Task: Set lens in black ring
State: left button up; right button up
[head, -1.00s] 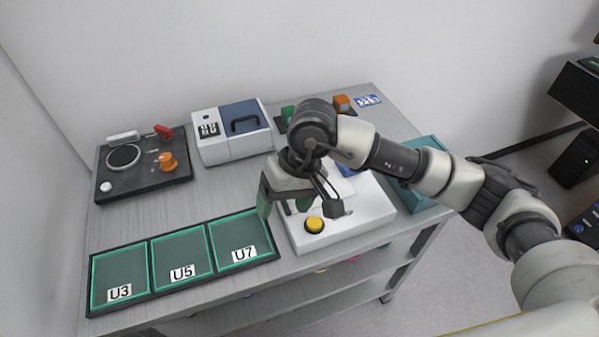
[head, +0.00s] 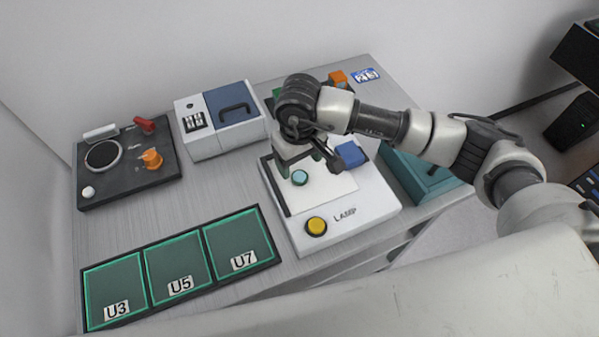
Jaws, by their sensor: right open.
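A small round teal disc (head: 300,178), which looks like the lens, shows on the white plate of the lamp unit (head: 373,207). My right gripper (head: 308,168) is open, its fingers pointing down over the plate close to the disc. I cannot tell how high it is above the plate. A round dark ring with a pale edge (head: 102,156) is set in the black panel (head: 125,182) at the left, far from the gripper. Part of the plate behind the gripper is hidden. My left gripper is not in view.
Green trays U3 (head: 115,285), U5 (head: 178,262) and U7 (head: 238,238) line the front left. A white box with a blue handled lid (head: 236,108) stands behind. A yellow button (head: 316,226) and blue block (head: 352,152) are on the lamp unit. A teal case (head: 425,178) is right.

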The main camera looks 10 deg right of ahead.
aim_at(299, 175)
notch_tip(299, 175, down, 4)
jog(key=shift+r+p, duration=0.2)
jog(key=shift+p, duration=0.95)
jog(key=shift+s+f, duration=0.1)
jog(key=shift+f, duration=0.5)
jog(key=shift+c, duration=0.9)
jog(key=c, duration=0.9)
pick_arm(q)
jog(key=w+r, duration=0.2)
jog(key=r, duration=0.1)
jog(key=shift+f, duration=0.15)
pick_arm(e)
jog(key=shift+r, duration=0.1)
